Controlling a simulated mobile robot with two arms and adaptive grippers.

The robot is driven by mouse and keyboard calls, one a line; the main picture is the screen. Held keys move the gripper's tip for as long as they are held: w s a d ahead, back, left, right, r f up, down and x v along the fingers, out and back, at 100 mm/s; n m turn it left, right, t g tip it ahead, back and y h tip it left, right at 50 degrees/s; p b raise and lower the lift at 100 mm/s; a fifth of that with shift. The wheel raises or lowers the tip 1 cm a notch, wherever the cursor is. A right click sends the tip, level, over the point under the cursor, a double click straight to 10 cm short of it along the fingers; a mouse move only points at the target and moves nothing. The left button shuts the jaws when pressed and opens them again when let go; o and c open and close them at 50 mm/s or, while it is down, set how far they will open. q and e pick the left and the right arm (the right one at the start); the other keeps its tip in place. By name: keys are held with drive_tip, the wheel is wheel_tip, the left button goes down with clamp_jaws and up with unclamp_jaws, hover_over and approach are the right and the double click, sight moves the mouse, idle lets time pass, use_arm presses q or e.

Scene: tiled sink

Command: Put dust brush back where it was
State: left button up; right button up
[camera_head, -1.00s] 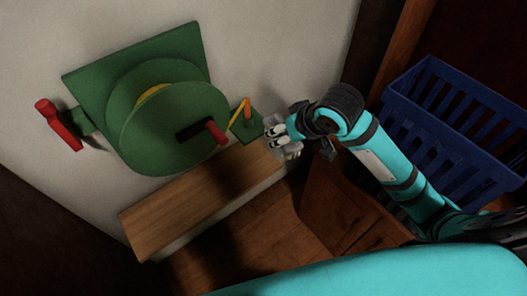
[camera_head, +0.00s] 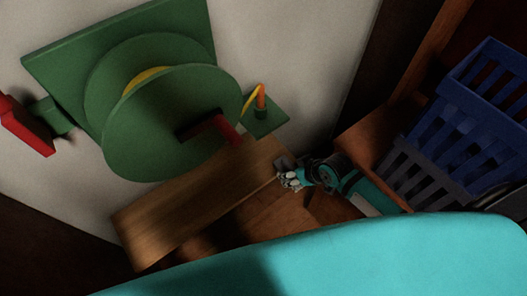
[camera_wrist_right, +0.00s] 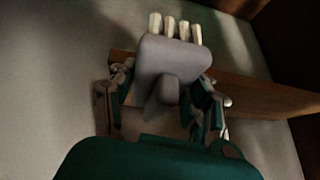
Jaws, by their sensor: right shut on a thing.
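The dust brush (camera_wrist_right: 172,58), with a grey head and several cream bristle tufts, is in the middle of the right wrist view. My right gripper (camera_wrist_right: 165,100) is shut on it, with fingers on both sides of its grey neck. In the head view my right gripper (camera_head: 297,175) is at the right end of the wooden shelf (camera_head: 190,205). The brush is too small and dark there to make out clearly. I cannot tell whether it touches the shelf. My left gripper is not in view.
A green hose reel (camera_head: 165,130) with a red handle is on the pale wall above the shelf. A small green bracket (camera_head: 268,118) holds an orange and yellow piece. A red thing (camera_head: 27,128) is at far left. A blue crate (camera_head: 470,125) stands at right. The shelf top looks bare.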

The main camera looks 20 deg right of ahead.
drive_tip(key=w+a, duration=0.1)
drive_tip(key=w, duration=0.1)
drive_tip(key=w+a, duration=0.1)
drive_tip(key=w, duration=0.1)
drive_tip(key=w+a, duration=0.1)
drive_tip(key=w, duration=0.1)
drive_tip(key=shift+w+a, duration=0.2)
drive_tip(key=shift+a, duration=0.2)
drive_tip(key=w+a, duration=0.2)
drive_tip(key=w, duration=0.1)
drive_tip(key=shift+w, duration=0.2)
drive_tip(key=shift+w+a+f, duration=0.1)
drive_tip(key=shift+w+a, duration=0.05)
drive_tip(key=shift+w, duration=0.1)
drive_tip(key=shift+f, duration=0.2)
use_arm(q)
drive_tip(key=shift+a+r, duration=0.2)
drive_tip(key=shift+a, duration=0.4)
use_arm(e)
drive_tip(key=shift+s, duration=0.1)
drive_tip(key=shift+f, duration=0.15)
drive_tip(key=o, duration=1.1)
drive_tip(key=shift+c, duration=0.2)
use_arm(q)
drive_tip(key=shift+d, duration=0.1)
use_arm(e)
drive_tip(key=shift+o, duration=0.3)
